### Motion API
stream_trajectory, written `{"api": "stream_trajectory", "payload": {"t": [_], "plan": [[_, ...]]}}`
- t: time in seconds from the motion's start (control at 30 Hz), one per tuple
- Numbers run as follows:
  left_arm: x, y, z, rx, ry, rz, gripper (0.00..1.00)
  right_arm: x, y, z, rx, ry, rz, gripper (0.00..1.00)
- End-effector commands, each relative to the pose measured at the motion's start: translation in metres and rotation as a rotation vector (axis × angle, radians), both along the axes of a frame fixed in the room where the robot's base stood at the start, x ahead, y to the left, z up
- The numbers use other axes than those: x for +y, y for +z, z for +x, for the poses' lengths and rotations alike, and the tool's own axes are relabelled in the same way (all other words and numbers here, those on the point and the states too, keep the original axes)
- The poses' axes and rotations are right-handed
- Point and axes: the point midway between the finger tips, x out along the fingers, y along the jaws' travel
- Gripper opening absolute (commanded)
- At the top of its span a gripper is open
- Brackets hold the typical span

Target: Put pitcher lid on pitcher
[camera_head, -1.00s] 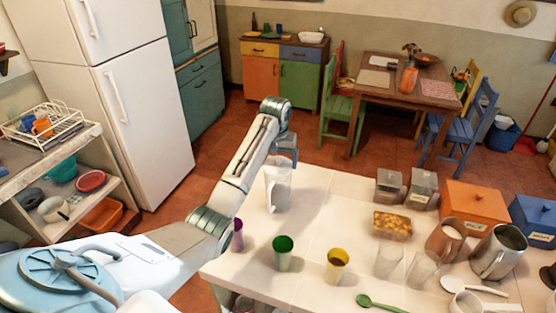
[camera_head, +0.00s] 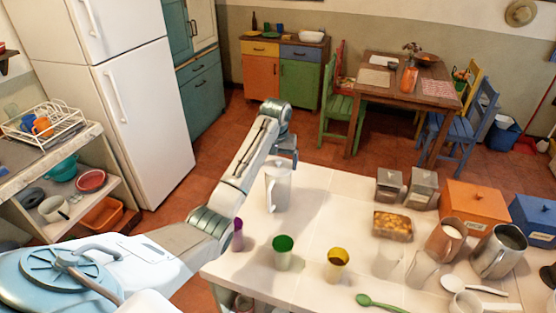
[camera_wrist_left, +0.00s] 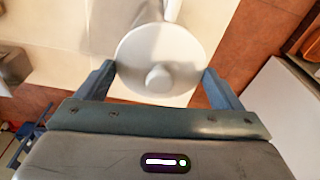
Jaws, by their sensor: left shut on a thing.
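The white pitcher (camera_head: 277,194) stands upright near the far left edge of the tiled counter. The pale round pitcher lid (camera_wrist_left: 178,48), with a central knob, is at the pitcher's top; it also shows in the head view (camera_head: 278,165). In the wrist view the pitcher's body (camera_wrist_left: 147,12) and handle show beyond the lid. My left gripper (camera_wrist_left: 159,70) is shut on the lid, one finger on each side of its rim. I cannot tell whether the lid is fully seated. My right gripper is out of view.
Canisters, a food container (camera_head: 392,226), clear glasses and metal jugs crowd the counter's right. The counter right of the pitcher is clear.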

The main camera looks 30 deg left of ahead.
Motion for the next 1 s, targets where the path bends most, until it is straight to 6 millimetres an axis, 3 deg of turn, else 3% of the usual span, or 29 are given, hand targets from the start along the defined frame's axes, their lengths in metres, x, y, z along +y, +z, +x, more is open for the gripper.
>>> {"api": "stream_trajectory", "payload": {"t": [0.4,0.43,0.5,1.0], "plan": [[0.0,-0.0007,0.0002,-0.001,0.0,0.0,0.66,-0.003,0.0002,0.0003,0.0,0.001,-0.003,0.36],[0.0,-0.0007,0.0002,-0.001,0.0,0.0,0.92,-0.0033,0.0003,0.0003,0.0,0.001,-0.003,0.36],[0.0,-0.0006,0.0002,-0.001,0.0,0.0,1.0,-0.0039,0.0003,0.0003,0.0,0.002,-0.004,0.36],[0.0,-0.0005,0.0003,-0.001,0.0,0.0,1.0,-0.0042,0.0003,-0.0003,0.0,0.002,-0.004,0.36]]}}
